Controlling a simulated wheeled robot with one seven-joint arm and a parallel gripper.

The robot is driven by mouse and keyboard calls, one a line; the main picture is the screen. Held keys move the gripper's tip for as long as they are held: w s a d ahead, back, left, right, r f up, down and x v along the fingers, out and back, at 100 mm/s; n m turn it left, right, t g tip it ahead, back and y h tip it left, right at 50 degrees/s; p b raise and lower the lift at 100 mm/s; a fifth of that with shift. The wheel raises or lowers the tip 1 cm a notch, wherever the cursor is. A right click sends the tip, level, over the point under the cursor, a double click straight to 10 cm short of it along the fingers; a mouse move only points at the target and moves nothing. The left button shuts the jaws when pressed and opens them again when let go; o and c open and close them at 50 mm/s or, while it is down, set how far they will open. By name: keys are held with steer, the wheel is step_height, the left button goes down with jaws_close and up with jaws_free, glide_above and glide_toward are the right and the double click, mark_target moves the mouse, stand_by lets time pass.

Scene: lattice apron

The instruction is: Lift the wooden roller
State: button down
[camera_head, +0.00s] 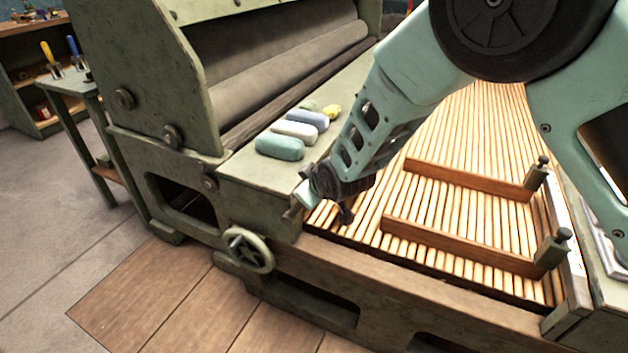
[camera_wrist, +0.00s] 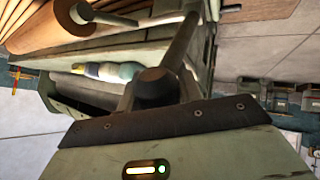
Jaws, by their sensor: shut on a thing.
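My gripper (camera_head: 308,194) is at the near left corner of the slatted apron, low beside the green machine frame. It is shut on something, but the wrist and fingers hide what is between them. No separate roller shows clearly in the head view. The wooden-slat apron (camera_head: 455,225) lies right of my gripper.
Several soft coloured rolls, including a teal one (camera_head: 280,146), lie on the green ledge behind my gripper. A handwheel (camera_head: 248,250) sticks out at the front left. Two wooden bars (camera_head: 465,181) (camera_head: 460,245) lie across the apron near posts. The floor at left is open.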

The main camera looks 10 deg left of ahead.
steer(key=shift+a, duration=0.3)
steer(key=c, duration=0.9)
jaws_free()
steer(key=shift+c, duration=0.2)
steer(key=p+v, duration=0.1)
steer(key=v, duration=1.6)
steer(key=shift+r+p, duration=0.3)
steer(key=shift+p, duration=0.05)
steer(key=s+d+r+m+g+h+p, duration=0.1)
steer(key=s+d+r+g+p, duration=0.1)
steer(key=s+d+r, duration=0.3)
steer(key=s+d+r+m+g+h+p, duration=0.1)
steer(key=s+d+r+p, duration=0.4)
steer(key=s, duration=0.5)
steer(key=s+d+r+m+g+h+p, duration=0.2)
steer(key=s+d+r+g+p, duration=0.2)
steer(key=s, duration=0.4)
steer(key=shift+s+d+r+g, duration=0.25)
steer(key=shift+d+r+g, duration=0.3)
steer(key=shift+d, duration=0.35)
